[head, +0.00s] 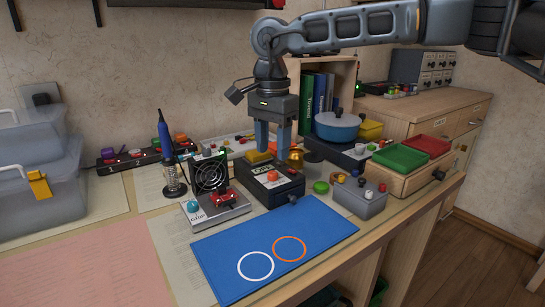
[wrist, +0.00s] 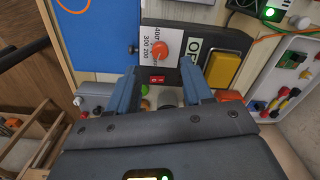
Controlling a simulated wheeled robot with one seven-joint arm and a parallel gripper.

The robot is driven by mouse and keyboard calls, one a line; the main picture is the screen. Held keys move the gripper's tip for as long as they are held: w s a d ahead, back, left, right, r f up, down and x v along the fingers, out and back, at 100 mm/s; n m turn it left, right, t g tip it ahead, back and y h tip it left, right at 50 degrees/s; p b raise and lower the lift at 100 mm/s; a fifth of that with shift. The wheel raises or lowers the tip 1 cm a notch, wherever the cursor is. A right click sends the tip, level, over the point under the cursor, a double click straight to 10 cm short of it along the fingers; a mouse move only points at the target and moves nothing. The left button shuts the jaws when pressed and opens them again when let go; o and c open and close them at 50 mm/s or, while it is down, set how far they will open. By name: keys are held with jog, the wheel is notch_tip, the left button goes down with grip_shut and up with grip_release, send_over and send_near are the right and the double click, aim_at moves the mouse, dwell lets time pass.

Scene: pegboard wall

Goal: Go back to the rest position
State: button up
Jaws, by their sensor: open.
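My gripper (head: 272,136) is open, pointing down over the black box (head: 270,186) with the orange knob (head: 272,175) and a yellow button (head: 259,157). In the wrist view my gripper's fingers (wrist: 165,95) are spread with nothing seen between them. The same box shows there with its orange knob (wrist: 162,50), a yellow button (wrist: 225,70) and a red display (wrist: 156,79). I cannot tell whether the fingertips touch the box.
A blue mat (head: 215,260) with a white and an orange ring lies in front. A fan device (head: 211,177), a grey box with knobs (head: 358,199), a blue pot (head: 338,126) and green (head: 400,158) and red (head: 426,146) trays stand around. Clear bins (head: 40,170) are at left.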

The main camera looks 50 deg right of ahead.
jog(key=shift+r, duration=1.15)
